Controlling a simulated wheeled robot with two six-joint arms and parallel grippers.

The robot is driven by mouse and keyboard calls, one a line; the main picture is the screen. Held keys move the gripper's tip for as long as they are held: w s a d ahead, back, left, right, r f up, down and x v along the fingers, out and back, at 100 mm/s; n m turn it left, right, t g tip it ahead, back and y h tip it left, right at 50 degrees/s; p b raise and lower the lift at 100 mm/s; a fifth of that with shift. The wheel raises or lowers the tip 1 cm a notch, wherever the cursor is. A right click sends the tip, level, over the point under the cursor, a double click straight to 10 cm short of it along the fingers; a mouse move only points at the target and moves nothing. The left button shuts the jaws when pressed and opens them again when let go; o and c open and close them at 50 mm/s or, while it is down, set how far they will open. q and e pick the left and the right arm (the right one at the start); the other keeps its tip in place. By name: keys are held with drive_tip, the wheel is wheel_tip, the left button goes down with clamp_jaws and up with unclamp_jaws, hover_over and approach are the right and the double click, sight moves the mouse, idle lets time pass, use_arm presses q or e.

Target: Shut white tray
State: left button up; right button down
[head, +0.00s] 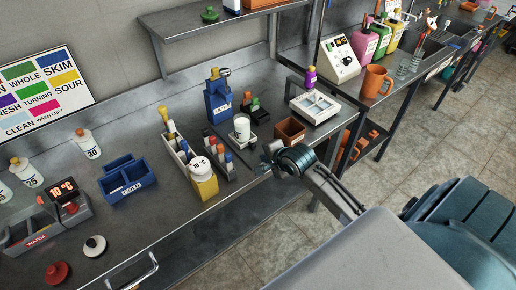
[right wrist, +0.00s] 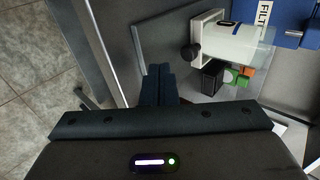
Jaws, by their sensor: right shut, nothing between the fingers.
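The white tray (head: 317,105) sits on the steel bench right of centre in the head view. It is a low white box with grey panels in its top; I cannot tell from here how far it is open. My right gripper (head: 264,168) is shut and empty at the bench's front edge, left of and nearer than the tray. Its closed dark fingers also show in the right wrist view (right wrist: 159,85), close to a flat metal plate. My left gripper is not in view.
A white beaker (head: 242,127) on a stand, a blue filter box (head: 218,100) and a brown open box (head: 290,131) stand near the gripper. A bottle rack (head: 220,160) is to its left. A purple-topped bottle (head: 309,77) stands behind the tray.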

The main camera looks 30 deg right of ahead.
sight(246, 134)
drive_tip(key=w+p, duration=0.1)
drive_tip(key=w, duration=0.2)
drive_tip(key=shift+w+f, duration=0.1)
drive_tip(key=shift+w, duration=0.5)
drive_tip(key=shift+w+f, duration=0.1)
drive_tip(key=shift+w, duration=0.05)
drive_tip(key=w, duration=0.8)
drive_tip(key=shift+w+a+p, duration=0.15)
drive_tip(key=shift+a+p, duration=0.15)
drive_tip(key=shift+p, duration=0.1)
drive_tip(key=shift+w, duration=0.2)
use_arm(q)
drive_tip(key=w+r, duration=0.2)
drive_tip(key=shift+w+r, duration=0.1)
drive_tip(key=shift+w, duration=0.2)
use_arm(e)
drive_tip(key=shift+r, duration=0.25)
